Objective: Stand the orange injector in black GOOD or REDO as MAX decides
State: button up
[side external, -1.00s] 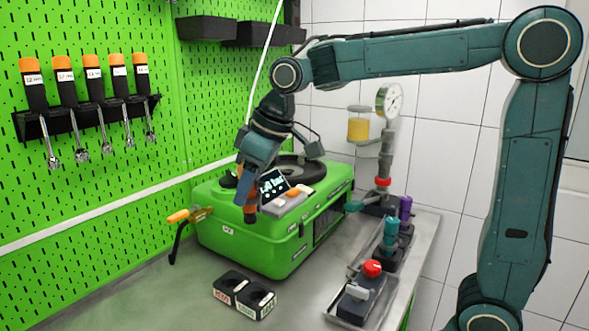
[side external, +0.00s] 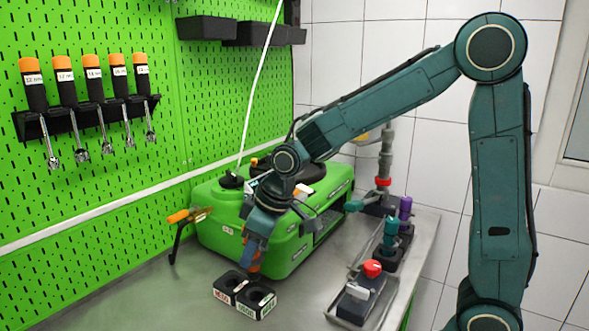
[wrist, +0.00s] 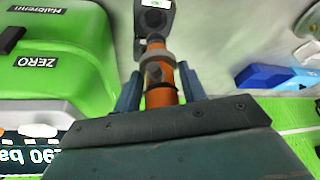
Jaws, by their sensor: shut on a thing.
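The orange injector (wrist: 162,95) is held between the two blue fingers of my gripper (wrist: 160,88) in the wrist view. In the side view my gripper (side external: 254,258) points down in front of the green test bench, shut on the injector, of which only a little orange (side external: 254,267) shows. The black two-hole block (side external: 237,300) stands on the table just below, with a red label on its left part and a green one on its right. The injector appears just behind and above the block; the exact gap is unclear. The block (wrist: 154,22) is partly cut off in the wrist view.
The green test bench (side external: 215,235) stands close behind my gripper. A tray with a red knob (side external: 372,268) and a stand with teal (side external: 391,230) and purple (side external: 405,207) parts are at the right. The bench display (wrist: 30,155) is partly visible, upside down. Table left of the block is clear.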

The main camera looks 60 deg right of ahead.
aim_at(254, 276)
jog(key=shift+f, duration=3.35)
jog(key=shift+f, duration=0.3)
jog(key=o, duration=1.2)
jog(key=shift+v, duration=6.3)
